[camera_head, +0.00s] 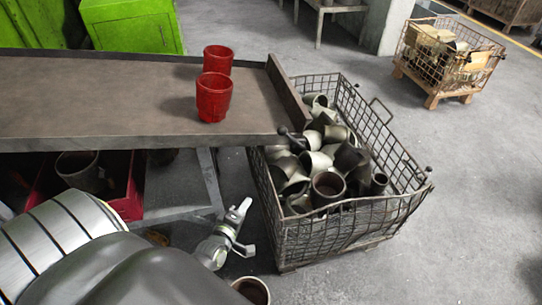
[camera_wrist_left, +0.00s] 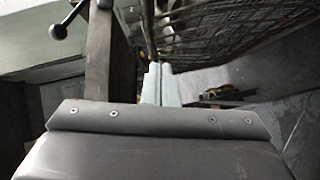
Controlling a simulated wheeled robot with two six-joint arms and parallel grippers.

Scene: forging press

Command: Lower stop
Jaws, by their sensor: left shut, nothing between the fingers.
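The stop seems to be the dark brown bar (camera_head: 287,92) along the right end of the table; it stands up above the table top. A black-knobbed handle (camera_head: 284,131) sits at its near end. In the left wrist view the handle (camera_wrist_left: 62,26) is at upper left, beside a brown post (camera_wrist_left: 101,70). My left gripper (camera_head: 241,208) is below the table's near right corner, left of the wire basket, apart from the handle. Its fingers (camera_wrist_left: 158,78) are together and empty. My right gripper is not in view.
Two red cups (camera_head: 213,97) stand on the table (camera_head: 120,110). A wire basket (camera_head: 350,215) full of metal pipe fittings stands close to the table's right end. Another crate (camera_head: 452,78) is at the back right. Open floor (camera_head: 470,190) lies at right.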

